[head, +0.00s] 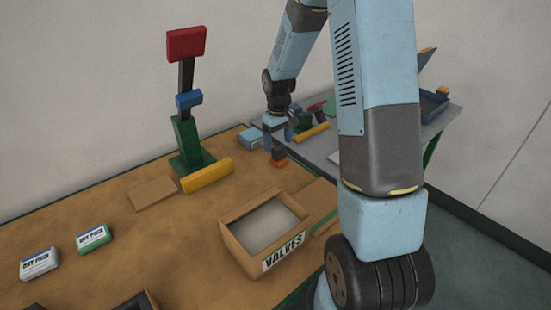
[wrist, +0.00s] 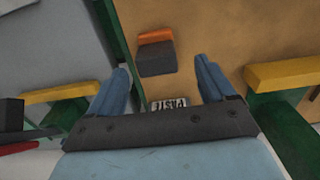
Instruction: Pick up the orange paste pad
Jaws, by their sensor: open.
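A small block with an orange end and a dark grey body, which looks like the orange paste pad (head: 279,156), lies on the brown bench near its far right edge. It also shows in the wrist view (wrist: 155,53), ahead of and roughly between the fingertips. My gripper (head: 277,146) points down just behind the pad. In the wrist view my gripper (wrist: 163,62) is open, with nothing between its two blue fingers. A label reading PASTE (wrist: 170,103) shows just above the gripper's dark palm edge; the thing bearing it is mostly hidden.
A light blue box (head: 250,137) stands left of my gripper. A yellow bar (head: 207,175) lies by a green stand (head: 186,141) with a red top. An open VALVES box (head: 264,231) stands nearer. The grey table (head: 328,147) adjoins at the right, holding clutter.

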